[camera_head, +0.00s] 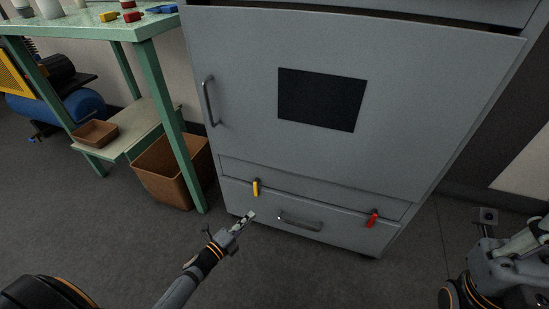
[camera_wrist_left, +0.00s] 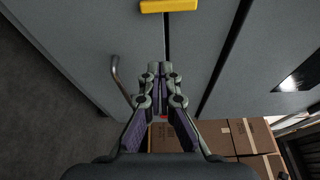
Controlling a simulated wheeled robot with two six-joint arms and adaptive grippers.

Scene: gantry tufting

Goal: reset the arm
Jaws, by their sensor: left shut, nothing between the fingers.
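My left gripper (camera_head: 249,216) is shut and empty. It is low in front of the grey cabinet (camera_head: 240,100), left of the bottom drawer's handle (camera_head: 299,222) and below the yellow latch (camera_head: 256,187). In the left wrist view my left gripper (camera_wrist_left: 160,68) points up at the cabinet front, its fingertips together. The yellow latch (camera_wrist_left: 169,6) is beyond the tips there, and a metal handle (camera_wrist_left: 120,80) is to their left. Part of my right arm (camera_head: 495,265) shows at the lower right; its fingers are not visible.
A red latch (camera_head: 372,218) is on the drawer's right side. The cabinet door has a handle (camera_head: 208,102). A green table (camera_head: 145,28) and a brown bin (camera_head: 176,172) stand at the left. Cardboard boxes (camera_wrist_left: 251,136) show in the left wrist view. The front floor is clear.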

